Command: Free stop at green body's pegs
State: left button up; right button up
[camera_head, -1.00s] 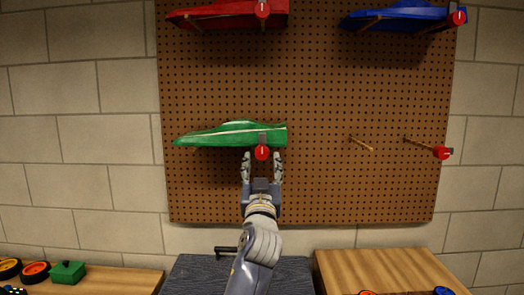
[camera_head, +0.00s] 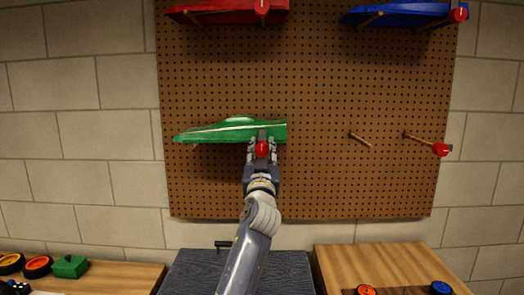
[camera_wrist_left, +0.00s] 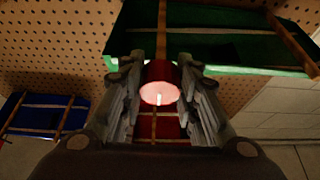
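The green body (camera_head: 225,130) hangs on the pegboard on pegs, its pointed end to the left. A red stop (camera_head: 262,149) with a white mark sits at the front of its right peg. My left gripper (camera_head: 262,148) is at this stop, one finger on each side, and seems shut on it. In the left wrist view, the red stop (camera_wrist_left: 160,85) lies between the fingers (camera_wrist_left: 160,80) on a wooden peg, with the green body (camera_wrist_left: 225,50) behind. My right gripper is not in view.
A red body (camera_head: 225,12) and a blue body (camera_head: 400,14) hang higher on the pegboard (camera_head: 330,90). Two bare pegs, one with a red stop (camera_head: 441,149), stick out at the right. Wooden tables with wheels (camera_head: 38,267) and a green block (camera_head: 70,266) stand below.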

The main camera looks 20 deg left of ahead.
pick_arm(q)
jog(key=shift+c, duration=0.5)
jog(key=shift+r+m+h+p, duration=0.15)
jog(key=shift+m+h+p, duration=0.25)
jog(key=shift+m+p, duration=0.4)
jog(key=m+h+p, duration=0.2)
jog(key=m+p, duration=0.3)
jog(key=p, duration=0.1)
jog(key=m+g+h+p, duration=0.1)
jog(key=m+h+p, duration=0.1)
jog(key=m+p, duration=0.4)
jog(key=m+g+h+p, duration=0.1)
jog(key=m+h+p, duration=0.2)
jog(key=m+p, duration=0.2)
jog(key=shift+a+r+m+p, duration=0.15)
jog(key=shift+m+p, duration=0.25)
jog(key=shift+p, duration=0.8)
jog(key=shift+m+g+p, duration=0.4)
jog(key=shift+m, duration=0.4)
jog(key=shift+f+m+g, duration=0.25)
jog(key=shift+m+g, duration=0.15)
jog(key=shift+m, duration=0.8)
jog(key=o, duration=1.1)
jog(key=shift+s, duration=0.1)
